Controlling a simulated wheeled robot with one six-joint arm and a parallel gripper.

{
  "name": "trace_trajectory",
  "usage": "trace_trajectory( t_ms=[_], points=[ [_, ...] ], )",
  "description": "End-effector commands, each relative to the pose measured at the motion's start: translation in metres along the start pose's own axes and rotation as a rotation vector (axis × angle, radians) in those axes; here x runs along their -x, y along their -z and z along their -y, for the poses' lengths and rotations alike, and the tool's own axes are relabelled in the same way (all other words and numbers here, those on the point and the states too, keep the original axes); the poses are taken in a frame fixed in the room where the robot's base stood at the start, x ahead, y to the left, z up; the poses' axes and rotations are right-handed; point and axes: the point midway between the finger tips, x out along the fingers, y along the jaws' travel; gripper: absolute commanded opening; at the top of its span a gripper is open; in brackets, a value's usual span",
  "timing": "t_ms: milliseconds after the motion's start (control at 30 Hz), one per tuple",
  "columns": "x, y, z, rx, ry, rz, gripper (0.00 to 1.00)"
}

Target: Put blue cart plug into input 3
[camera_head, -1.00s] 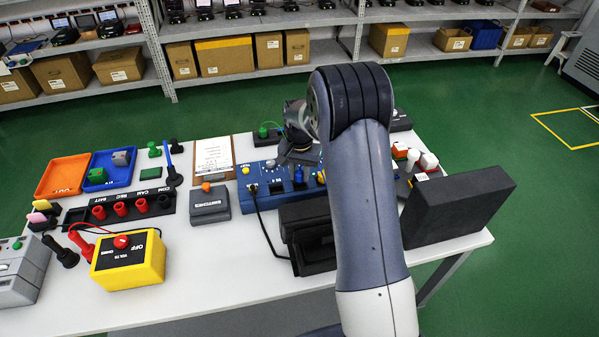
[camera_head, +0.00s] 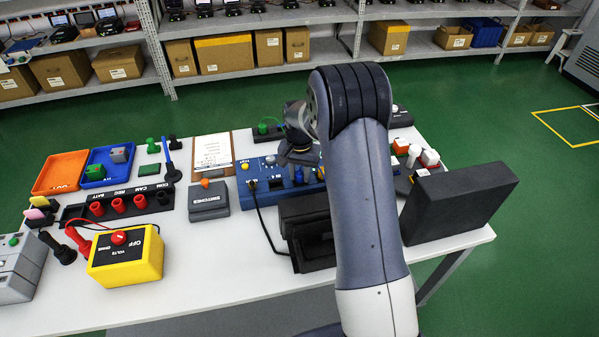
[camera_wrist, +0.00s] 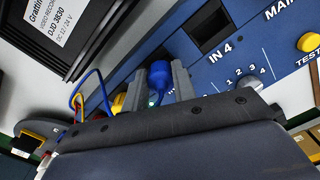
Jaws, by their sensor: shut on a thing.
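The blue cart plug (camera_wrist: 160,74) sits between the two fingers of my gripper (camera_wrist: 156,86) in the wrist view, and the gripper is shut on it. The plug is right at the face of the blue panel (camera_wrist: 230,65). The socket under it is hidden, so I cannot tell how far it is in. An empty dark socket marked IN 4 (camera_wrist: 210,31) is just to the right. In the head view, my gripper (camera_head: 298,158) is over the blue panel (camera_head: 246,190), partly behind my arm.
A black recorder (camera_wrist: 70,35) is close on the left in the wrist view, with a blue cable (camera_wrist: 92,76) beside it. A knob (camera_wrist: 248,84) is at right. In the head view, a grey switch box (camera_head: 208,203) and yellow meter (camera_head: 125,262) are left; a black block (camera_head: 460,205) is right.

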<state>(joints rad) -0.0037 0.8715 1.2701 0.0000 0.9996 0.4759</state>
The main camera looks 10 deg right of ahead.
Motion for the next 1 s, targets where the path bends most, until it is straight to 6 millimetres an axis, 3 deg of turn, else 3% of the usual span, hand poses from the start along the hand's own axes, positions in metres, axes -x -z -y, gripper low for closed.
trace_trajectory(
  t_ms=[67, 100, 367, 667, 767, 1000],
  points=[
    [-0.002, 0.0, 0.0, 0.0, 0.0, 0.0, 0.04],
    [-0.001, 0.0, 0.0, 0.0, 0.0, 0.0, 0.29],
    [-0.001, 0.0, 0.0, 0.0, 0.0, 0.0, 0.5],
    [0.002, 0.0, 0.0, 0.0, 0.001, -0.001, 0.51],
    [0.013, 0.001, 0.001, 0.0, 0.002, -0.003, 0.51],
    [0.06, 0.001, 0.001, 0.0, 0.003, -0.005, 0.51]
  ],
)
